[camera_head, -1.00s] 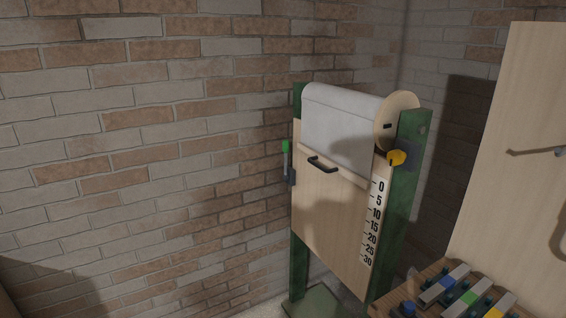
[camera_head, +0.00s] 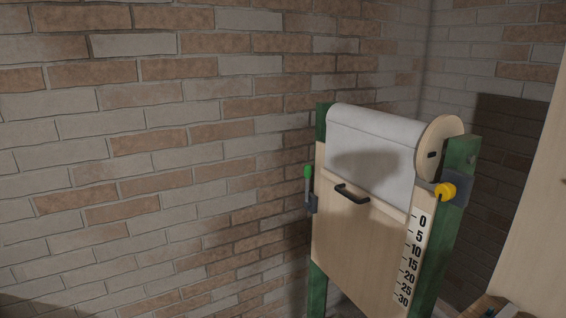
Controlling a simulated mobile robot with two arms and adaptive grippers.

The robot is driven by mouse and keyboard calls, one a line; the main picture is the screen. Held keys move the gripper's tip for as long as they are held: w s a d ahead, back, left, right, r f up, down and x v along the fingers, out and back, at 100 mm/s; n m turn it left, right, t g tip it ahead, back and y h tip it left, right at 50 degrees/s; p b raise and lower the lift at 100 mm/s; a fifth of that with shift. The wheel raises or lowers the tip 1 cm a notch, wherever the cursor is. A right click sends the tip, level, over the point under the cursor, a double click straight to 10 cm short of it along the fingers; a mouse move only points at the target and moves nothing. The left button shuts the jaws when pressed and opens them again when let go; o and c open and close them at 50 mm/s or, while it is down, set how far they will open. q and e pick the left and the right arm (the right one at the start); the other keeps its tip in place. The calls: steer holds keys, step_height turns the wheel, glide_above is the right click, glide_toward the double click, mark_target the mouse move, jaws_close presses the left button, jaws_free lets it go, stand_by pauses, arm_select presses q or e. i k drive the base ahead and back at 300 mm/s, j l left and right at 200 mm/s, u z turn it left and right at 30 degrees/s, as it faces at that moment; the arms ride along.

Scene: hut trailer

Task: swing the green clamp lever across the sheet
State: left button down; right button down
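The green clamp lever (camera_head: 308,181) is on the left edge of the wooden board stand. Its green knob is at the top, and it stands upright beside the board, not across it. The white sheet (camera_head: 372,150) hangs from a roll at the top of the stand. A bar with a black handle (camera_head: 352,194) lies along the sheet's lower edge. A yellow knob (camera_head: 445,192) sits on the right post. Neither of my grippers is in view.
The board (camera_head: 358,244) stands between green posts (camera_head: 449,226) and carries a scale from 0 to 30 at right. A brick wall (camera_head: 150,150) is behind and to the left. A pale panel (camera_head: 535,240) and a wooden edge are at the right.

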mark_target(308, 169)
steer(key=i+j, duration=0.45)
steer(key=i+j+u, duration=0.15)
steer(key=i+j, duration=0.3)
steer(key=i, duration=0.15)
steer(key=i+j, duration=0.35)
steer(key=i, duration=0.2)
steer(key=j+u, duration=0.05)
